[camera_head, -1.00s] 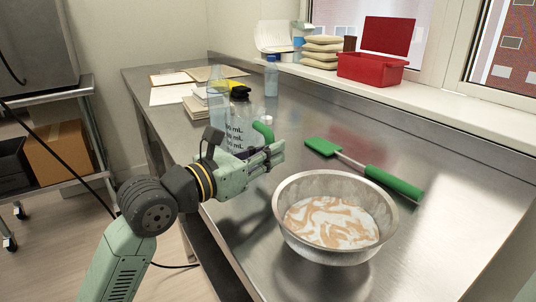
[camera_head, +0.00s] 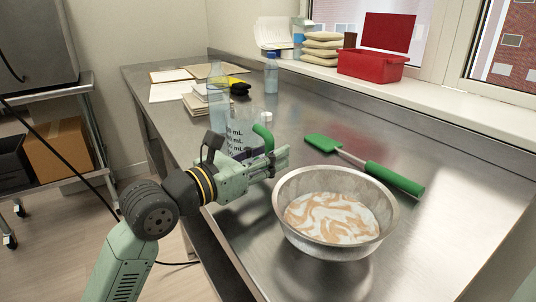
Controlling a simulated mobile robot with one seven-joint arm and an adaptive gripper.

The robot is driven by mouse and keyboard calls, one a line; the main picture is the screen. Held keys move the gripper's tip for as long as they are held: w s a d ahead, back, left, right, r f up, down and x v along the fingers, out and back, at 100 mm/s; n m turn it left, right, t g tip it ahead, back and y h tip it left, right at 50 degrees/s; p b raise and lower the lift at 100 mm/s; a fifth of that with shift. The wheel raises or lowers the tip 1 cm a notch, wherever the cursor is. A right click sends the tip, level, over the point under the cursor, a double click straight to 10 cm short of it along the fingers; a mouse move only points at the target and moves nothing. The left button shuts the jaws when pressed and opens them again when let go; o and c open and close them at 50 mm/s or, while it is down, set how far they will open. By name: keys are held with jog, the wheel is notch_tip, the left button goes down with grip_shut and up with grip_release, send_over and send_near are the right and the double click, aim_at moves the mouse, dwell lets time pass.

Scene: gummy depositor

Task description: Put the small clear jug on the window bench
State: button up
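The small clear jug (camera_head: 238,132) has dark mL marks and a bright green handle (camera_head: 264,137). It is at the left part of the steel bench, behind my gripper, which hides its lower part. My gripper (camera_head: 281,158) points right, with its fingers close to the handle. From this angle I cannot tell whether the fingers are closed on the handle or just beside it. The window bench (camera_head: 455,112) is the pale ledge along the window at the back right.
A metal bowl (camera_head: 281,222) of swirled mixture stands right in front of my gripper. A green-handled scraper (camera_head: 392,179) lies behind it. A blue-capped bottle (camera_head: 271,82), pale bags (camera_head: 322,50) and an open red box (camera_head: 371,67) are farther back. The ledge right of the box is clear.

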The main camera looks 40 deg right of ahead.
jog(key=shift+r, duration=0.1)
jog(key=shift+r+p, duration=0.25)
jog(key=shift+p, duration=0.1)
jog(key=a+b, duration=0.1)
jog(key=a, duration=0.2)
jog(key=s+a+b, duration=0.1)
jog(key=a, duration=0.3)
jog(key=a+b, duration=0.1)
jog(key=a, duration=0.2)
jog(key=shift+s+a+f, duration=0.15)
jog(key=shift+a+f, duration=0.05)
jog(key=shift+a, duration=0.2)
jog(key=shift+s+a+r, duration=0.1)
jog(key=shift+a, duration=0.5)
